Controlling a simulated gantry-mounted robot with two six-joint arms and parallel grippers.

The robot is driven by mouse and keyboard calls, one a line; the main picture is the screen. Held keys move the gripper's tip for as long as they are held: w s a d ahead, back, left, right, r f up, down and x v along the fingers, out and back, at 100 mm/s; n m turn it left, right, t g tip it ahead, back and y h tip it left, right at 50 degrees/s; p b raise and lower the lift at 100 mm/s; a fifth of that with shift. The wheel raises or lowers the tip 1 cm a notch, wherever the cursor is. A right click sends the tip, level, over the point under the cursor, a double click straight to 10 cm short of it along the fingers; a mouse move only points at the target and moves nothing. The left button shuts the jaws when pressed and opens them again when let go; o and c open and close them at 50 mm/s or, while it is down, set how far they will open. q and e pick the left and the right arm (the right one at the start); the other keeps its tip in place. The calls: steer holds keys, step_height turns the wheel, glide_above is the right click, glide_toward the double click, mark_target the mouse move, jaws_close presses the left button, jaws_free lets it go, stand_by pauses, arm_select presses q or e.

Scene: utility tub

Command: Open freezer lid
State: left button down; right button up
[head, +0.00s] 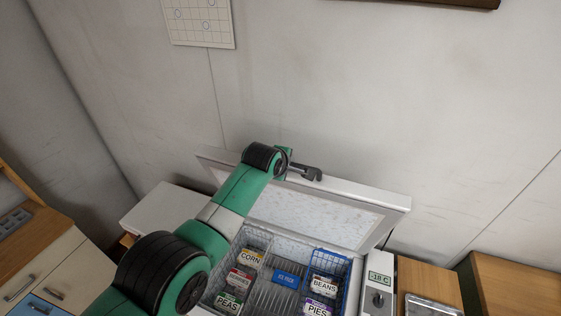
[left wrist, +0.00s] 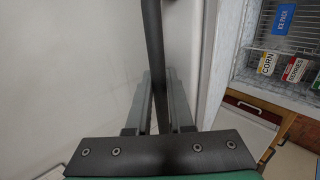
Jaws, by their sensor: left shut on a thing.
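The chest freezer (head: 357,270) has its white lid (head: 300,213) raised, tilted up toward the wall with its frosty inner side showing. My left gripper (head: 296,168) is at the lid's upper edge, shut on the dark lid handle (head: 313,174). In the left wrist view the handle (left wrist: 154,45) runs as a dark bar between the two fingers (left wrist: 158,100). My left arm covers the freezer's left front part. My right gripper is in neither view.
Inside the freezer are wire baskets (head: 330,259) with labelled packs and a blue ice pack (head: 286,279). A control panel (head: 379,280) reads -18 C. A wooden counter with a metal tray (head: 432,306) stands at right. The wall is close behind the lid.

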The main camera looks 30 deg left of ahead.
arm_select(q)
steer(key=shift+w+r, duration=0.25)
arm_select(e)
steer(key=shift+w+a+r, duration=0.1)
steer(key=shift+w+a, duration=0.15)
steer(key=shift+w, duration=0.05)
arm_select(q)
steer(key=c, duration=0.8)
jaws_free()
